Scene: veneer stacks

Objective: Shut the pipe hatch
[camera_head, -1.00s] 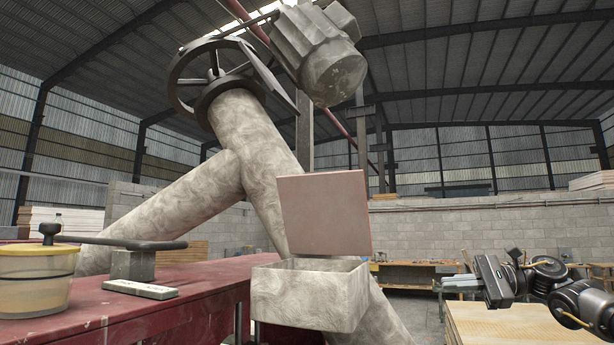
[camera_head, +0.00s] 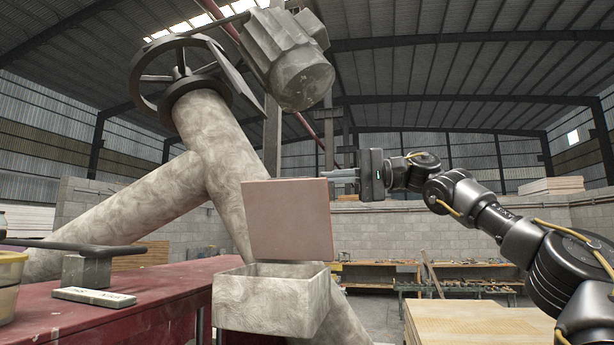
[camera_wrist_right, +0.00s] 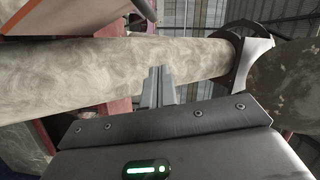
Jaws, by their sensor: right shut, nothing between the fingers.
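The pipe hatch's pinkish square lid (camera_head: 288,222) stands raised, nearly upright, at the back of an open-topped grey box (camera_head: 262,303) on the pipe. Its underside or face is turned toward me. My right gripper (camera_head: 330,174) is shut and empty, pointing left at the lid's upper right corner. I cannot tell whether it touches the lid. In the right wrist view the shut fingers (camera_wrist_right: 160,74) lie in front of the mottled pipe (camera_wrist_right: 95,75), and a pinkish panel, likely the lid (camera_wrist_right: 70,14), shows at the top left. My left gripper is out of view.
A thick pipe with a handwheel (camera_head: 180,75) and a motor housing (camera_head: 300,75) rises behind the box. A red table (camera_head: 130,315) at left holds a container (camera_head: 8,285) and a small block (camera_head: 94,297). A veneer stack (camera_head: 470,325) stands at lower right.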

